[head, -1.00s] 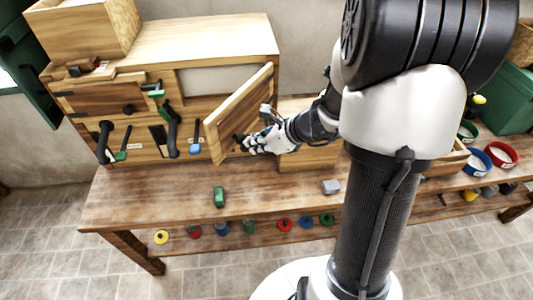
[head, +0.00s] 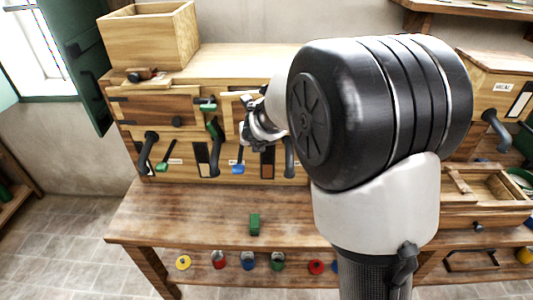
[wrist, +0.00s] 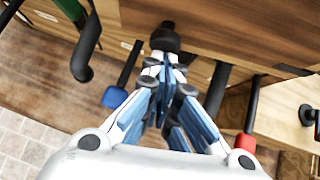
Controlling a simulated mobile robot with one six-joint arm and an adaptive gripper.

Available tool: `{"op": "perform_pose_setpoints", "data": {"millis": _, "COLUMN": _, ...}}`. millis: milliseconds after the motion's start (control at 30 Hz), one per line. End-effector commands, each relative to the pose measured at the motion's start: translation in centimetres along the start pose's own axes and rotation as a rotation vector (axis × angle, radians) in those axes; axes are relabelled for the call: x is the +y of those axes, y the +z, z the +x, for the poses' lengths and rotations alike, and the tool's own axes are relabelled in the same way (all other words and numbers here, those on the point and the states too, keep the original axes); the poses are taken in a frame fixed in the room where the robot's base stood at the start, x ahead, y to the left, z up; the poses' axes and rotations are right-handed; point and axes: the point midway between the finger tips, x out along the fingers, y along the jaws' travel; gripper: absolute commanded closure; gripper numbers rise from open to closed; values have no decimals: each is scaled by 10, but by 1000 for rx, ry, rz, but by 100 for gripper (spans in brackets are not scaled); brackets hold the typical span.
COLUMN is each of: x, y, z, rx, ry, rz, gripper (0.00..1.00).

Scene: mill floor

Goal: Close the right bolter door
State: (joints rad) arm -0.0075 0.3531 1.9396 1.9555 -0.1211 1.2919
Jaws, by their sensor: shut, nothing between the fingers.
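The right bolter door (wrist: 230,25) is the brown wooden panel at the top of the wrist view, with a round black knob (wrist: 165,38). It looks flush or nearly flush with the cabinet front; I cannot tell whether a small gap is left. In the head view my arm hides most of it. My gripper (wrist: 163,75) is shut and empty, its fingertips close at the knob; contact is not clear. In the head view my gripper (head: 257,135) is in front of the cabinet's right side. The left bolter door (head: 150,107) is closed.
Black crank handles (head: 148,150) and a blue-ended lever (head: 238,168) stick out below the doors. A red-ended lever (wrist: 245,143) is at the gripper's right.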

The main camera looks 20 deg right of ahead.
Motion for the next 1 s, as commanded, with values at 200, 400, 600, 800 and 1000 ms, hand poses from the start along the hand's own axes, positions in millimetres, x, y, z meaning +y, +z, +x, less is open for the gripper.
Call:
{"op": "perform_pose_setpoints", "data": {"millis": 200, "x": 9, "y": 21, "z": 20, "rx": 1, "ry": -84, "rz": 79, "gripper": 100}}
{"op": "perform_pose_setpoints", "data": {"millis": 400, "x": 11, "y": 30, "z": 30, "rx": 0, "ry": -127, "rz": 121, "gripper": 100}}
{"op": "perform_pose_setpoints", "data": {"millis": 600, "x": 12, "y": 33, "z": 33, "rx": -1, "ry": -142, "rz": 135, "gripper": 100}}
{"op": "perform_pose_setpoints", "data": {"millis": 800, "x": 12, "y": 33, "z": 33, "rx": -2, "ry": -142, "rz": 136, "gripper": 100}}
{"op": "perform_pose_setpoints", "data": {"millis": 1000, "x": 11, "y": 34, "z": 33, "rx": -3, "ry": -142, "rz": 135, "gripper": 100}}
